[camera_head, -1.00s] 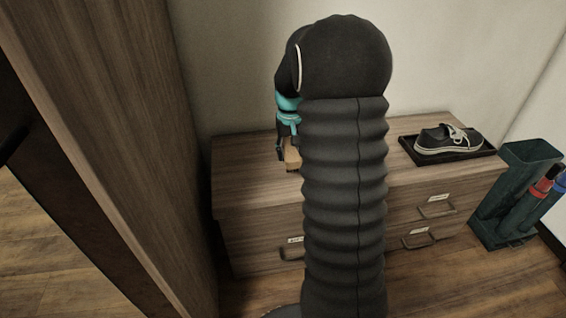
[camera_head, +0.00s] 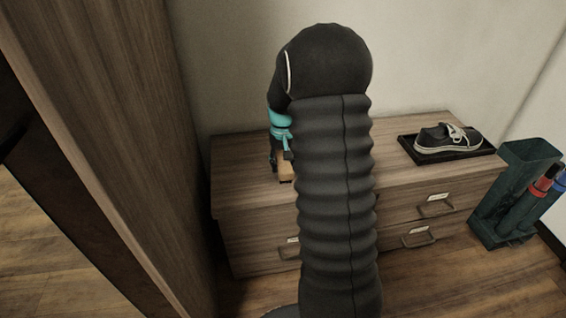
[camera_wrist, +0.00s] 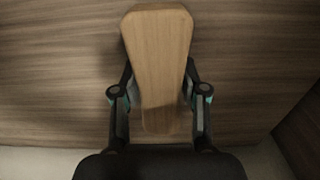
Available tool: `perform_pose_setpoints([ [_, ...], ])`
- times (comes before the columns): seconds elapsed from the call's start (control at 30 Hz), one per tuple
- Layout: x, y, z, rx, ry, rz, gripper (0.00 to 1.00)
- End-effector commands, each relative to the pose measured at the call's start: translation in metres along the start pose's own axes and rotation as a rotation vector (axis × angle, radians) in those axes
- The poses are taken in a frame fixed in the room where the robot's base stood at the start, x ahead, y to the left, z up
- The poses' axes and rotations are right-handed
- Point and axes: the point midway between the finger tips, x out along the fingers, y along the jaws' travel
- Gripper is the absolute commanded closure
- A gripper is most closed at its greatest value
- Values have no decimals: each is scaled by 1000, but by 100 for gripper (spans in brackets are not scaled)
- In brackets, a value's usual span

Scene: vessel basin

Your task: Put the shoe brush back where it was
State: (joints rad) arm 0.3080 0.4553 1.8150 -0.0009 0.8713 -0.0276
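The shoe brush (camera_wrist: 159,45) shows in the wrist view as a pale wooden block, wide at the far end and narrower towards my palm. My gripper (camera_wrist: 159,78) has one finger on each side of it and is shut on it. In the head view the brush (camera_head: 286,169) is a small tan piece below my gripper (camera_head: 277,158), over the left part of the wooden cabinet top (camera_head: 238,158). My arm hides much of it. I cannot tell whether the brush touches the top. Its bristles are not visible.
A dark shoe (camera_head: 447,139) sits on a black tray (camera_head: 408,147) on the right of the cabinet. A green stand (camera_head: 500,215) with umbrellas is at the far right. A tall wooden panel (camera_head: 120,130) stands close on the left. The cabinet top's left part looks clear.

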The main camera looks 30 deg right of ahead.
Motion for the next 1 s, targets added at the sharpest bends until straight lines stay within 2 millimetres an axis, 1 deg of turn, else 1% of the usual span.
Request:
perform_pose_setpoints([
  [0.03,0,0,0,0,0,0,43],
  [0.07,0,0,0,0,0,0,35],
  [0.1,0,0,0,0,0,0,32],
  [0.37,-1,0,0,0,0,0,32],
  [0.53,-12,0,0,0,1,0,32],
  [0.67,-33,0,-1,0,4,0,32],
  [0.8,-62,0,-1,0,4,0,32],
  [1.0,-98,0,0,0,3,0,32],
])
